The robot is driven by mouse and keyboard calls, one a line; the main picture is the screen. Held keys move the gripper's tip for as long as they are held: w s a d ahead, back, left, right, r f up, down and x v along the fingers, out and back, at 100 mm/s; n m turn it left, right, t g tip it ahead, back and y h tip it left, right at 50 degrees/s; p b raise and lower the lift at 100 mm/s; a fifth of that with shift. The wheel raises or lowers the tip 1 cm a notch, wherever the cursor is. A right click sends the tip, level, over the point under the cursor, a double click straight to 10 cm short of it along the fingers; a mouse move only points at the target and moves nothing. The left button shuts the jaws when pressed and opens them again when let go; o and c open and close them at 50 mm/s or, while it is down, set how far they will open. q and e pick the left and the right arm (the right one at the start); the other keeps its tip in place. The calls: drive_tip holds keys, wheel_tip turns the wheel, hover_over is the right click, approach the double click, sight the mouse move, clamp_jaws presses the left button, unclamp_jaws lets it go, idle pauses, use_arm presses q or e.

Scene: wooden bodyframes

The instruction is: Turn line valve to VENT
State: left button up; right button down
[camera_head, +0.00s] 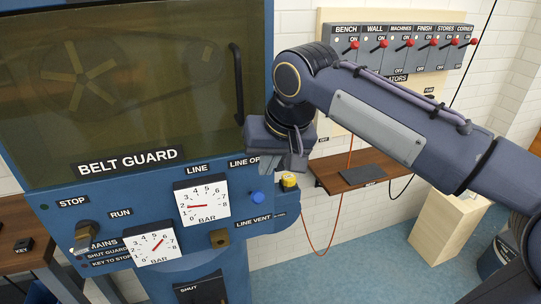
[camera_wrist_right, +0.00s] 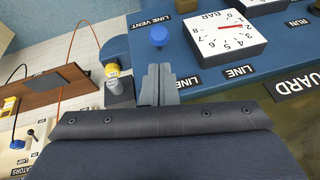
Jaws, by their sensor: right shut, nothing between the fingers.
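The line valve's round blue knob (camera_head: 257,197) is on the blue panel, between the LINE OPEN label (camera_head: 245,161) and the LINE VENT label (camera_head: 253,220). The knob also shows in the right wrist view (camera_wrist_right: 158,35), close to its LINE VENT label (camera_wrist_right: 153,22). I cannot tell from its shape which way the valve is turned. My right gripper (camera_head: 297,163) is shut and empty, above and right of the knob. In the right wrist view its fingertips (camera_wrist_right: 158,70) are together, apart from the knob in the picture. My left gripper is not in view.
The LINE gauge (camera_head: 202,201) is left of the knob, its red needle near 2. A second gauge (camera_head: 155,246) is lower left. A yellow-topped fitting (camera_head: 289,181) stands close to my right gripper. A wooden shelf (camera_head: 330,178) and a switch board (camera_head: 400,47) are to the right.

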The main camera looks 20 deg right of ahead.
sight(263, 194)
drive_tip(key=x, duration=0.5)
drive_tip(key=shift+f, duration=0.1)
drive_tip(key=shift+s+f+b, duration=0.1)
drive_tip(key=shift+f+b, duration=0.25)
drive_tip(key=shift+b, duration=0.4)
drive_tip(key=shift+s+t+b, duration=0.2)
drive_tip(key=shift+t+b, duration=0.15)
drive_tip(key=shift+t, duration=0.15)
drive_tip(key=s+f+t+b, duration=0.2)
drive_tip(key=f+t+b, duration=0.3)
drive_tip(key=b, duration=1.4)
drive_tip(key=s+f+n+t+y+b, duration=0.1)
drive_tip(key=f+t+b, duration=0.5)
drive_tip(key=b, duration=1.3)
drive_tip(key=shift+s+f+t, duration=0.3)
drive_tip(key=shift+s+t, duration=0.1)
drive_tip(key=shift+t, duration=0.1)
drive_tip(key=shift+d, duration=0.1)
